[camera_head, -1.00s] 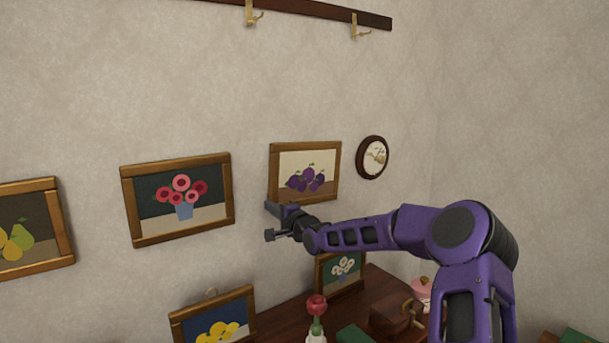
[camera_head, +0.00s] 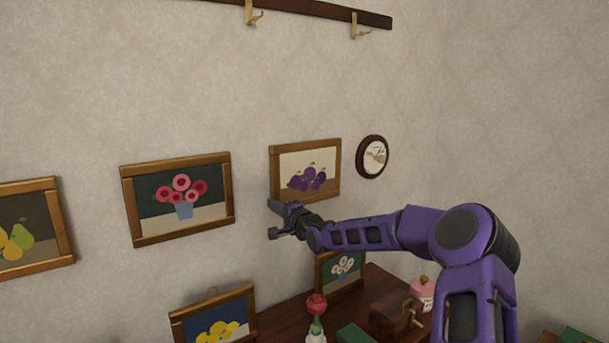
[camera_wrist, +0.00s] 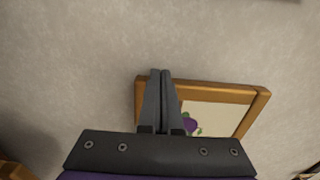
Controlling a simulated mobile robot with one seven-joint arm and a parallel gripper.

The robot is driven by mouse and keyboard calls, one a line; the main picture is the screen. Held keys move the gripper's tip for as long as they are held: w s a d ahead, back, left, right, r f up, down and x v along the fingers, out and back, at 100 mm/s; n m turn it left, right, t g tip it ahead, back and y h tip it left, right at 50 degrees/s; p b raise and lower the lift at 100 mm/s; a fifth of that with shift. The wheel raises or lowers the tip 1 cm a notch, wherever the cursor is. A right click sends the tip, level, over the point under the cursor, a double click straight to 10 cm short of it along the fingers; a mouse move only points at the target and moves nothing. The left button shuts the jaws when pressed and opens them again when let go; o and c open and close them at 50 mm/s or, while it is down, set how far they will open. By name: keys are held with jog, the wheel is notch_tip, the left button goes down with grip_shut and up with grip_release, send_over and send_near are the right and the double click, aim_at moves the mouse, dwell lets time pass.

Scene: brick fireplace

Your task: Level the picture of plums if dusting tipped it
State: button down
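The picture of plums (camera_head: 309,147) hangs on the wall in a wooden frame. Its top edge rises slightly to the right in the head view, about in line with the slope of the flower picture beside it. My gripper (camera_head: 273,206) is at its lower left corner in the head view. In the wrist view, the fingers (camera_wrist: 160,73) are together with nothing seen between them. They overlap a corner of the plum picture's frame (camera_wrist: 215,91); I cannot tell whether they touch it. The hand hides part of the picture there.
Below, a dark wooden surface (camera_head: 285,318) carries a small framed picture (camera_head: 341,268), a rose (camera_head: 316,305) and a box (camera_head: 392,318). Bare wall lies above the plums.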

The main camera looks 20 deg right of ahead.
jog(key=shift+a, duration=0.1)
jog(key=shift+s+a+b, duration=0.35)
jog(key=shift+a+b, duration=0.15)
jog(key=shift+a, duration=0.35)
jog(key=v, duration=0.8)
jog(key=shift+p, duration=0.45)
